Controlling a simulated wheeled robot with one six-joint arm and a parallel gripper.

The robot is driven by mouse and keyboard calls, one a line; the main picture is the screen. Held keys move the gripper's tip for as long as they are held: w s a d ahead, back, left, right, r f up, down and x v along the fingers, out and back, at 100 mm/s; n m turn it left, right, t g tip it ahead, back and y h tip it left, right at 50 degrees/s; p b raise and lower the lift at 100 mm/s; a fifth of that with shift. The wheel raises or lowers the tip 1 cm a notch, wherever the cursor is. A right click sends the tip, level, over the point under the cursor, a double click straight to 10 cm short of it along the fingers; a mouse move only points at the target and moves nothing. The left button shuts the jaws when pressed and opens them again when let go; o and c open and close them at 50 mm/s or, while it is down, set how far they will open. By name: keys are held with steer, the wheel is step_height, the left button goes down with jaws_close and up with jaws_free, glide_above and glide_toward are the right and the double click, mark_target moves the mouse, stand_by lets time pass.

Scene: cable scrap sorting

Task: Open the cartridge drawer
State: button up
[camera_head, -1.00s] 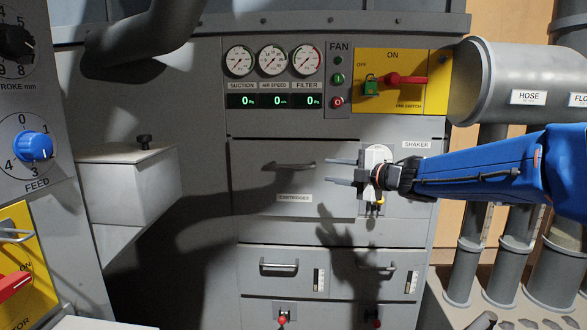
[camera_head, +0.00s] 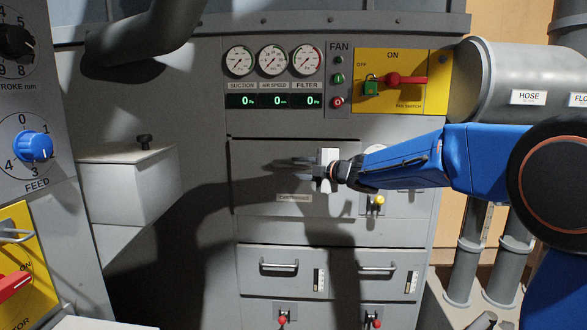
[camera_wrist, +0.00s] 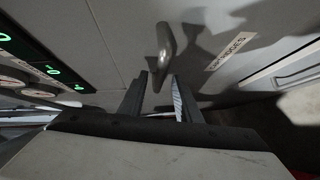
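The cartridge drawer (camera_head: 255,185) is a wide grey front in the middle of the cabinet, flush with it and shut. Its label (camera_head: 294,197) reads CARTRIDGES and also shows in the wrist view (camera_wrist: 231,51). The drawer's grey bar handle (camera_wrist: 166,42) is just ahead of my gripper in the wrist view. My gripper (camera_wrist: 160,84) is open, with its two fingers apart and the near end of the handle lined up between their tips. In the head view my gripper (camera_head: 292,163) overlaps the handle and partly hides it. I cannot tell whether they touch.
Two smaller drawers with handles (camera_head: 278,266) (camera_head: 377,267) sit below. A yellow knob (camera_head: 379,200) is on the shaker panel just right of the drawer, below my arm. Gauges (camera_head: 272,60) and a yellow switch panel (camera_head: 433,70) are above. A grey box (camera_head: 125,185) juts out at left.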

mark_target(295, 167)
steer(key=shift+x, duration=1.6)
jaws_close()
steer(key=shift+s, duration=0.15)
steer(key=s, duration=3.1)
steer(key=shift+f, duration=0.1)
jaws_free()
